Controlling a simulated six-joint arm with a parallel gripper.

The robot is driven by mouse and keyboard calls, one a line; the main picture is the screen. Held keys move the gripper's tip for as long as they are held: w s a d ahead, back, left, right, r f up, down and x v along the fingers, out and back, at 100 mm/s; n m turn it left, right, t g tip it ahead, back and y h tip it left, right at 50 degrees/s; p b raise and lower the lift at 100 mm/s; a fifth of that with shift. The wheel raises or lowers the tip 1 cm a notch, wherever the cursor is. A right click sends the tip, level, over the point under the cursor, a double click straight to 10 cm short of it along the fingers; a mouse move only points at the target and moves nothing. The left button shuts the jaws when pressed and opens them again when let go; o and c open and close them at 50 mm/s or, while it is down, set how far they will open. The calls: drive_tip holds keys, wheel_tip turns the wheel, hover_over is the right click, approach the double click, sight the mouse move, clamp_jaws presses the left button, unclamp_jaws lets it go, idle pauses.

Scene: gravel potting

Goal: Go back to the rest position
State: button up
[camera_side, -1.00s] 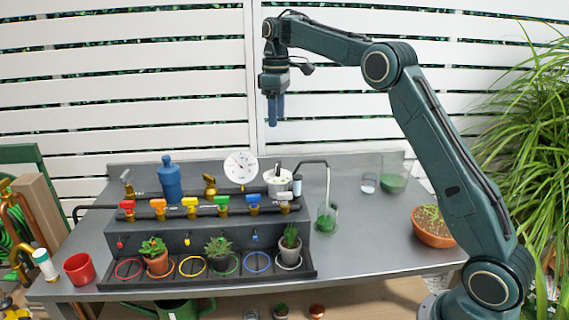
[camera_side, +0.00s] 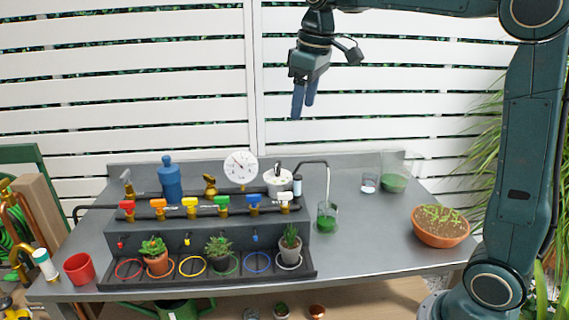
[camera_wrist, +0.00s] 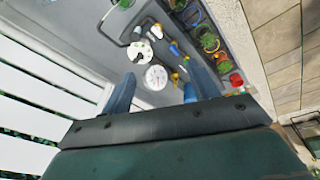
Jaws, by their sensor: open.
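My gripper (camera_side: 303,103) hangs in the air above the back of the grey table (camera_side: 355,225), in front of the white slatted fence. Its two blue fingers point down and stand apart with nothing between them. The wrist view shows the same open fingers (camera_wrist: 160,92) at left and right, with the bench far below. My arm reaches in from the right side of the side view.
Below stand a pipe rack with coloured valves (camera_side: 190,207), a white dial (camera_side: 241,167), a blue bottle (camera_side: 170,180) and a tray (camera_side: 120,283) with potted plants. A terracotta bowl (camera_side: 440,238) and green-filled beaker (camera_side: 327,218) stand to the right. The air around my gripper is clear.

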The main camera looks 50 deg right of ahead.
drive_tip(key=s+a+f+m+t, duration=0.1)
drive_tip(key=s+a+f, duration=0.1)
drive_tip(key=s, duration=0.5)
drive_tip(key=s+a+f+m+t, duration=0.1)
drive_tip(key=s+f, duration=0.3)
drive_tip(key=s, duration=0.4)
drive_tip(key=s+a+f+m+t, duration=0.1)
drive_tip(key=s+a+f, duration=0.1)
drive_tip(key=s, duration=0.6)
drive_tip(key=shift+s+a+f, duration=0.2)
drive_tip(key=shift+a+f, duration=0.15)
drive_tip(key=shift+f, duration=0.55)
